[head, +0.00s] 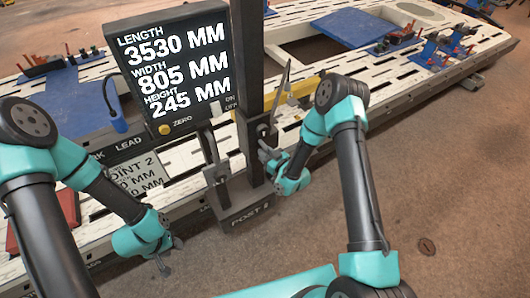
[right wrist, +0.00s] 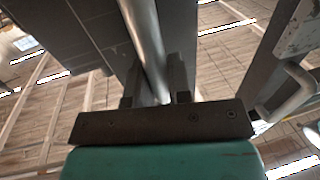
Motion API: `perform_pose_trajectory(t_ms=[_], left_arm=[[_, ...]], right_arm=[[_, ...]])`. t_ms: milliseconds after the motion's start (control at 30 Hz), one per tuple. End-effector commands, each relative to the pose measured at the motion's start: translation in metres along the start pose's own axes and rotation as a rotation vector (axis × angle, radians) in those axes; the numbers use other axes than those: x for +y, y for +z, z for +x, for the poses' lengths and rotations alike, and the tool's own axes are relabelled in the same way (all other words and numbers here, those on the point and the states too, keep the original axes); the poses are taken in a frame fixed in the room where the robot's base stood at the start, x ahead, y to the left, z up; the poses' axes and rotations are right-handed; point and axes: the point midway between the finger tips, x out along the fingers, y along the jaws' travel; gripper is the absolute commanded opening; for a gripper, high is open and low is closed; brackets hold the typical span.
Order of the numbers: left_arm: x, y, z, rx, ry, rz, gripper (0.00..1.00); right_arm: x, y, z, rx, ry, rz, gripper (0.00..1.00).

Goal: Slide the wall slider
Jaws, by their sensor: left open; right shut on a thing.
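A dark upright post (head: 250,70) stands on a foot marked POST 5 (head: 246,212). My right gripper (head: 266,158) is beside the post, low down. In the right wrist view its two fingers (right wrist: 155,92) are shut on a smooth grey metal bar (right wrist: 143,35). Whether this bar is the wall slider's handle I cannot tell, since the gripper hides most of it in the head view. My left gripper (head: 163,265) is open and empty, low at the left over the floor, apart from the post.
A display panel (head: 172,66) with a yellow ZERO button (head: 165,129) is left of the post. A slim lever (head: 283,85) is right of it. The slotted bench (head: 290,118) lies behind. Another bent handle (right wrist: 290,95) shows in the right wrist view. The floor at right is mostly clear.

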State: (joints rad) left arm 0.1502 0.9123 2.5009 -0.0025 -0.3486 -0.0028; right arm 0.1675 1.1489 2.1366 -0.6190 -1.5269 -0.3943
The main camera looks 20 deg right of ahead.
Motion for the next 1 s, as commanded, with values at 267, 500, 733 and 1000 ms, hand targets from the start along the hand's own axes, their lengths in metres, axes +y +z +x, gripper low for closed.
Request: perform_pose_trajectory(t_ms=[267,500,733,1000], left_arm=[[0.0,0.0,0.0,0.0,0.0,0.0,0.43],[0.0,0.0,0.0,0.0,0.0,0.0,0.43],[0.0,0.0,0.0,0.0,0.0,0.0,0.43],[0.0,0.0,0.0,0.0,0.0,0.0,0.43]], right_arm=[[0.0,-0.001,0.0,0.0,0.0,0.0,0.0],[0.0,-0.022,0.001,0.003,-0.001,-0.002,0.0],[0.0,-0.062,0.001,0.004,0.0,-0.002,0.0],[0.0,-0.101,0.0,0.004,0.0,-0.001,0.0]])
